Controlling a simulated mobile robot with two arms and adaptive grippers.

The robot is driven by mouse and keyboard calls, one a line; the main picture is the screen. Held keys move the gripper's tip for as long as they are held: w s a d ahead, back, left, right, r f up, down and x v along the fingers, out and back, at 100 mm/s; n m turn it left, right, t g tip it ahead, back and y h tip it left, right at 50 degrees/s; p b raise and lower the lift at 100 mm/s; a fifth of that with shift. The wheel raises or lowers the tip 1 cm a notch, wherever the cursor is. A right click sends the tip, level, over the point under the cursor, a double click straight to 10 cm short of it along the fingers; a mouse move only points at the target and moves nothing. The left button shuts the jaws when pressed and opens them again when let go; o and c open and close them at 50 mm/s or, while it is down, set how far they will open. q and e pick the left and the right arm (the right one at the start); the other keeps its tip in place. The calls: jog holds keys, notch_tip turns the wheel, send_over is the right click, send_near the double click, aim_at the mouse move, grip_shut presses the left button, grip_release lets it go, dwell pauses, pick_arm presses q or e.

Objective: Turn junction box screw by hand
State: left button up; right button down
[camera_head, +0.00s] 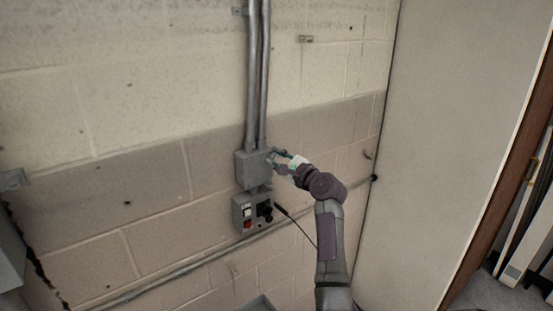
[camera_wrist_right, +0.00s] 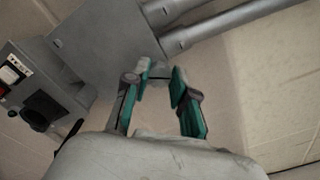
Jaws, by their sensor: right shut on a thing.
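The grey junction box (camera_head: 252,169) is mounted on the block wall, with two conduits running up from its top. My right gripper (camera_head: 271,160) is at the box's right side, its arm coming up from the bottom. My left gripper is not in view.
A control box (camera_head: 250,212) with red and black controls hangs just below the junction box. A black cable (camera_head: 297,225) runs from it toward my right arm. Vertical conduits (camera_head: 258,75) rise above. A large pale panel (camera_head: 455,130) stands to the right.

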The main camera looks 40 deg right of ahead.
jog(key=shift+f, duration=0.1)
jog(key=n+b, duration=0.2)
jog(key=n, duration=0.2)
jog(key=shift+f+n+b, duration=0.1)
jog(key=shift+n+b, duration=0.2)
jog(key=shift+n, duration=0.1)
jog(key=n+b, duration=0.2)
jog(key=n, duration=0.2)
jog(key=n+b, duration=0.2)
jog(key=n, duration=0.3)
jog(key=shift+f, duration=0.1)
jog(key=n+b, duration=0.2)
jog(key=n, duration=0.2)
jog(key=shift+n, duration=0.3)
jog(key=n+b, duration=0.1)
jog(key=n, duration=0.2)
jog(key=shift+n, duration=0.3)
jog(key=n+b, duration=0.1)
jog(key=n, duration=0.2)
jog(key=shift+n, duration=0.3)
jog(key=n, duration=0.3)
jog(key=shift+n, duration=0.3)
jog(key=shift+d+n+p, duration=0.1)
jog(key=shift+n+p, duration=0.35)
jog(key=shift+n, duration=1.75)
